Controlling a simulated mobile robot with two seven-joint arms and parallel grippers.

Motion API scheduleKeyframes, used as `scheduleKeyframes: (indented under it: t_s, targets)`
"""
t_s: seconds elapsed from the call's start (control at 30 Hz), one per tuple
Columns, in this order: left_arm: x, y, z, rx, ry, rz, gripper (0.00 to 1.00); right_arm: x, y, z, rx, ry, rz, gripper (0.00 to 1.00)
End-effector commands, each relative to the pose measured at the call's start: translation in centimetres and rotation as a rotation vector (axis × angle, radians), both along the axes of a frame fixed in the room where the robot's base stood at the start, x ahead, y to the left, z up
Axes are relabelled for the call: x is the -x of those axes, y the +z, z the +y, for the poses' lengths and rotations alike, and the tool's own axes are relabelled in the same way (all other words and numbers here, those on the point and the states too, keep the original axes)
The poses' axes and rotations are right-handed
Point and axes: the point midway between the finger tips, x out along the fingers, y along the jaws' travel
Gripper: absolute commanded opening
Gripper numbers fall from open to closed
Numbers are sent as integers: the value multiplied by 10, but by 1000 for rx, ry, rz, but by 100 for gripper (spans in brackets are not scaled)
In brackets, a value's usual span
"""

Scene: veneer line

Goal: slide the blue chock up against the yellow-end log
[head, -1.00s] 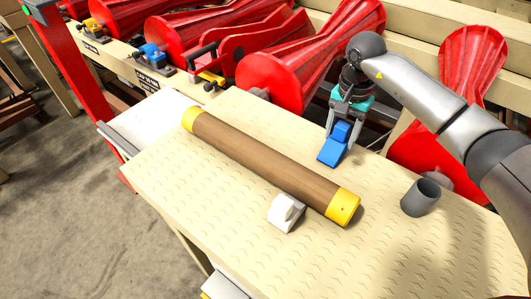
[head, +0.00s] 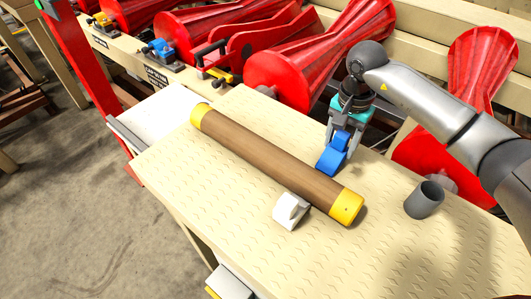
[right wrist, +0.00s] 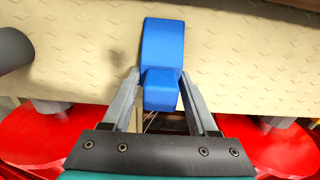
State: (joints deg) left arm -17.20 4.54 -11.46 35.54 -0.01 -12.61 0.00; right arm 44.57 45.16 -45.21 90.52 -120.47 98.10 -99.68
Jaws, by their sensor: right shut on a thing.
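The log (head: 270,158) is brown with yellow ends and lies across the tan textured table. The blue chock (head: 332,158) sits on the table on the far side of the log, near its right half, with a narrow gap that I cannot measure well. My right gripper (head: 345,138) is shut on the raised block of the chock; in the right wrist view its fingers (right wrist: 160,92) stand on both sides of the block, and the chock's wedge (right wrist: 163,42) points away from the palm. A white chock (head: 291,211) rests against the log's near side. My left gripper is not in view.
A dark grey cup (head: 424,200) stands on the table (head: 350,265) to the right, also at the left edge of the right wrist view (right wrist: 14,50). Red rollers (head: 285,75) line the far side beyond the table edge. The near right tabletop is clear.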

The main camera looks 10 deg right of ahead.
Motion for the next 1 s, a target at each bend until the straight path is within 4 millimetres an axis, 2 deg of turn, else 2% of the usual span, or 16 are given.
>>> scheduleKeyframes:
  t_s: [0.63, 1.0]
  targets:
    - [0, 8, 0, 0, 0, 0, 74, 17, 1, 20, -1, 1, -1, 0]
    - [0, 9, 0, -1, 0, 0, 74, 19, 0, 22, -1, 0, -1, 0]
